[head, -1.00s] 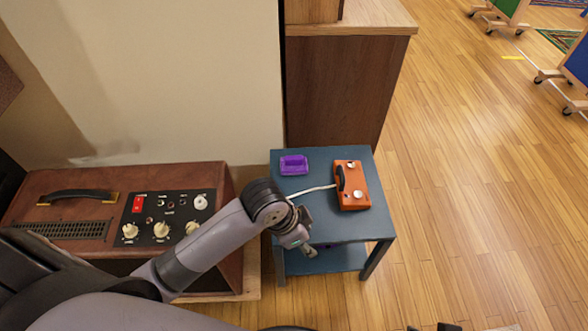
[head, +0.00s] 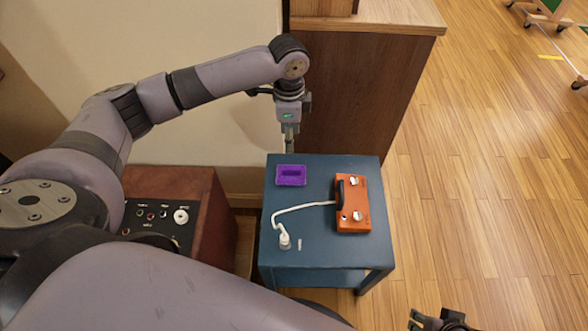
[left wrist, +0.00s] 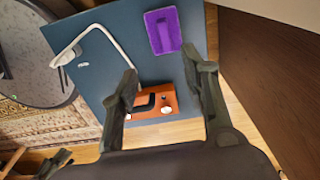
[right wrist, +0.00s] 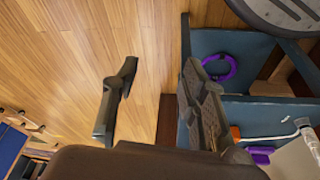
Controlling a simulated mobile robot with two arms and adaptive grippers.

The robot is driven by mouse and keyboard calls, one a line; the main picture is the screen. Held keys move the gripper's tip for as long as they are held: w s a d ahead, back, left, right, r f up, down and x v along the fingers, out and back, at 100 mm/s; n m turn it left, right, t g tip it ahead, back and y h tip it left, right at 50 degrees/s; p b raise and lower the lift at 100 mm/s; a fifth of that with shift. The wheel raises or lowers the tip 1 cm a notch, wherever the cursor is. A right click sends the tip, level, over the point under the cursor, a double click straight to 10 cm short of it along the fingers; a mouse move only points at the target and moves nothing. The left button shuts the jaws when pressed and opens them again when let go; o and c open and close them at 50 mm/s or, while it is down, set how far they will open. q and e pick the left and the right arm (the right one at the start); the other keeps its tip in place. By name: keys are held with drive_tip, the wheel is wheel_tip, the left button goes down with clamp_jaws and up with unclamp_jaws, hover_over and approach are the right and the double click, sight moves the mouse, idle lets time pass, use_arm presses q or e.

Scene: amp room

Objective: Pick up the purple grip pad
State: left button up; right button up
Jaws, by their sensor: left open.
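The purple grip pad (head: 291,175) lies flat on the blue table (head: 318,180), near its back left corner. In the left wrist view the pad (left wrist: 162,32) is beyond the fingertips, with nothing gripped. My left gripper (head: 289,146) hangs pointing down over the table's back edge, behind and above the pad, apart from it. Its two fingers (left wrist: 161,63) stand wide apart in the left wrist view. My right gripper (head: 434,319) is low at the right of the head view, away from the pad. Its fingers (right wrist: 158,68) are apart and empty.
An orange box (head: 353,203) with a dark handle sits right of the pad. A white cord (head: 300,208) curves left from it to a plug. A wooden cabinet (head: 345,90) stands close behind the table. A purple ring (right wrist: 219,67) shows in the right wrist view.

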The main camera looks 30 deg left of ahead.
use_arm(q)
wheel_tip(320, 180, down, 4)
drive_tip(key=b, duration=0.3)
hover_over(291, 167)
drive_tip(key=f, duration=0.6)
drive_tip(key=shift+s+d, duration=0.1)
drive_tip(key=shift+s, duration=0.25)
drive_tip(key=shift+f, duration=0.15)
drive_tip(key=shift+w+f+b, duration=0.15)
drive_tip(key=shift+f+b, duration=0.2)
drive_tip(key=shift+f, duration=0.3)
drive_tip(key=shift+w+f+b, duration=0.15)
drive_tip(key=shift+f+b, duration=0.15)
drive_tip(key=shift+f, duration=0.3)
wheel_tip(291, 167, down, 2)
drive_tip(key=shift+f+b, duration=0.25)
drive_tip(key=shift+b, duration=0.25)
drive_tip(key=shift+f, duration=0.15)
use_arm(e)
drive_tip(key=w+a+r+t+y, duration=0.1)
drive_tip(key=w+a+r+t, duration=0.2)
drive_tip(key=w+r+t, duration=0.4)
drive_tip(key=w, duration=0.4)
drive_tip(key=shift+a+r+y, duration=0.25)
drive_tip(key=shift+a+y, duration=0.1)
drive_tip(key=shift+y, duration=0.05)
use_arm(q)
drive_tip(key=shift+c, duration=0.6)
clamp_jaws()
